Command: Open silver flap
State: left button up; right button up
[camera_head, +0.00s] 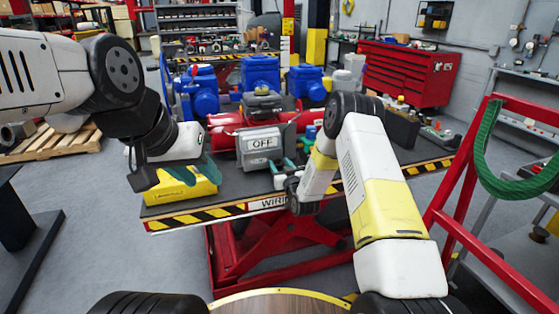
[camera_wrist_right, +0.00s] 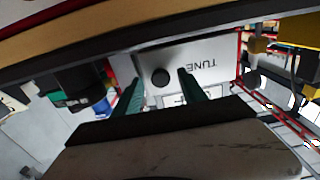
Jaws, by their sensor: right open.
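A silver-grey box with a front plate marked OFF (camera_head: 262,142) stands on the work table, in front of red pipework. I cannot tell which edge of it is the flap. My right gripper (camera_head: 283,167) is just below and right of the plate. In the right wrist view its two green fingers (camera_wrist_right: 161,88) are apart. A light panel marked TUNE (camera_wrist_right: 212,62), seen upside down, has a round black knob (camera_wrist_right: 160,77) that appears between the fingers; contact is unclear. My left gripper (camera_head: 200,168) is over a yellow case (camera_head: 184,190); its finger opening is unclear.
The table (camera_head: 160,212) has a striped yellow-black front edge. Blue pumps (camera_head: 260,74) stand behind the red pipes (camera_head: 228,131). A red frame with a green hose (camera_head: 486,150) is at the right. In the wrist view a dark ledge (camera_wrist_right: 100,57) runs close above the fingers.

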jog(key=shift+w+a, duration=0.15)
jog(key=shift+w, duration=0.05)
jog(key=shift+c, duration=0.2)
grip_shut()
dwell(1.2)
